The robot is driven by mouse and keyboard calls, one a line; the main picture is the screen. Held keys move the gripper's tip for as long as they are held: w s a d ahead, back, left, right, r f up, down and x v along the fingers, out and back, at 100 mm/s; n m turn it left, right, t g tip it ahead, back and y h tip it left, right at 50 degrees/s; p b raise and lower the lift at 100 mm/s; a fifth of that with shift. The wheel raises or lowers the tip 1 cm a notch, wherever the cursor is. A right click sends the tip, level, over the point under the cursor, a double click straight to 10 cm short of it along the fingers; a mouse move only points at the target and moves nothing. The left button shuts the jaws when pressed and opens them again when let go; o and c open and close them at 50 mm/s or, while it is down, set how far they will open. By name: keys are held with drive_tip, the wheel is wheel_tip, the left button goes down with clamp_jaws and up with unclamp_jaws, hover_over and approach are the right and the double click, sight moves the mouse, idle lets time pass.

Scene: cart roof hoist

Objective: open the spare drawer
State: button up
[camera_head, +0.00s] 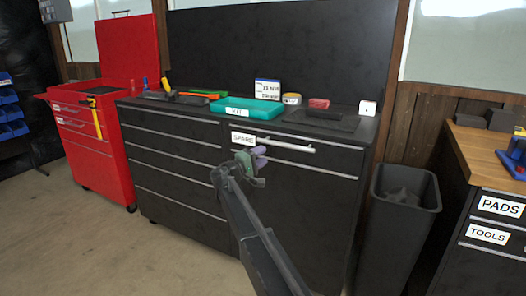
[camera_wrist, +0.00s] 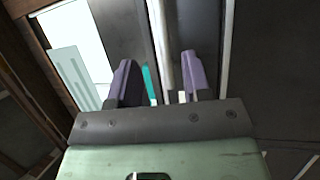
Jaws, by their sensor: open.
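The spare drawer (camera_head: 338,162) is the top right drawer of the dark cabinet, with a white SPARE label (camera_head: 242,138) and a pale bar handle (camera_head: 290,146). Its front looks flush with the cabinet. My gripper (camera_head: 256,157) is open at the left part of the handle, just below and right of the label. In the wrist view my gripper (camera_wrist: 160,75) has its two purple fingers on either side of the pale handle bar (camera_wrist: 160,35). I cannot tell whether either finger touches it.
A dark bin (camera_head: 435,208) stands right of the cabinet; a red tool cabinet (camera_head: 90,160) stands left. The floor in front is clear.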

sight(284, 145)
drive_tip(key=x, duration=0.3)
drive_tip(key=p+x, duration=0.1)
drive_tip(key=x, duration=0.3)
drive_tip(key=p+x, duration=0.1)
drive_tip(key=x, duration=0.3)
drive_tip(key=shift+s+d+f, duration=0.15)
drive_tip(key=shift+s+d, duration=0.05)
drive_tip(key=shift+d, duration=0.1)
clamp_jaws()
